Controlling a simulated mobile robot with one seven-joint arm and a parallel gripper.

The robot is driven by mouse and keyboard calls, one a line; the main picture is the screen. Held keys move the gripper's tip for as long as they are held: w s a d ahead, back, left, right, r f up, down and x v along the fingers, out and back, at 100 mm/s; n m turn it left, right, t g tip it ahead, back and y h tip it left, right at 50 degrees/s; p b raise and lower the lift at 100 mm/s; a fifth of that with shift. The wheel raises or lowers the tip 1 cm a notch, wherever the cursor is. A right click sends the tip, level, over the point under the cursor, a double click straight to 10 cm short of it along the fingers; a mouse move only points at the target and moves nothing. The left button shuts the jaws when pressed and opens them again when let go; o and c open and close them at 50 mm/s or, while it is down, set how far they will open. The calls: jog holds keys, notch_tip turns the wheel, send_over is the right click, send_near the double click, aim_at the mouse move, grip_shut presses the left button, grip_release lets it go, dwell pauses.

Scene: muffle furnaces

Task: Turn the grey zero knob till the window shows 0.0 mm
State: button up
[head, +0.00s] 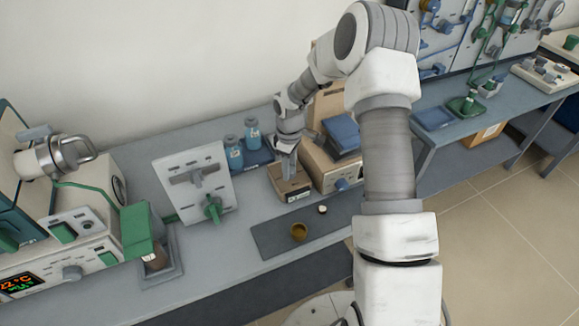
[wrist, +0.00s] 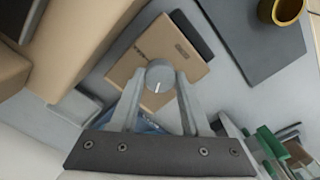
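The grey zero knob (wrist: 160,76) is a round knob with a white pointer line, on the top face of a small tan box (wrist: 137,52). In the head view this box (head: 290,192) sits on the bench below my gripper (head: 288,172). In the wrist view, the fingertips of my gripper (wrist: 161,84) lie on either side of the knob, very close to it. I cannot tell whether they touch it. A small grey-brown rectangle (wrist: 187,52) on the box face may be the window; no reading is legible. In the head view the knob is hidden by my gripper.
A larger tan instrument (head: 327,172) with a blue item (head: 341,131) on top stands close at right. Blue-capped bottles (head: 252,130) stand behind left. A dark mat (head: 270,238) with a brass cup (head: 299,232) lies in front. A white panel (head: 190,172) stands left.

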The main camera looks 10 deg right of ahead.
grip_shut()
jog(key=shift+m, duration=0.4)
jog(key=shift+m+b, duration=0.6)
jog(key=shift+m, duration=0.2)
jog(key=shift+m+b, duration=0.55)
jog(key=shift+m, duration=1.15)
jog(key=o, duration=0.8)
grip_release()
jog(key=shift+o, duration=0.2)
jog(key=shift+r, duration=0.15)
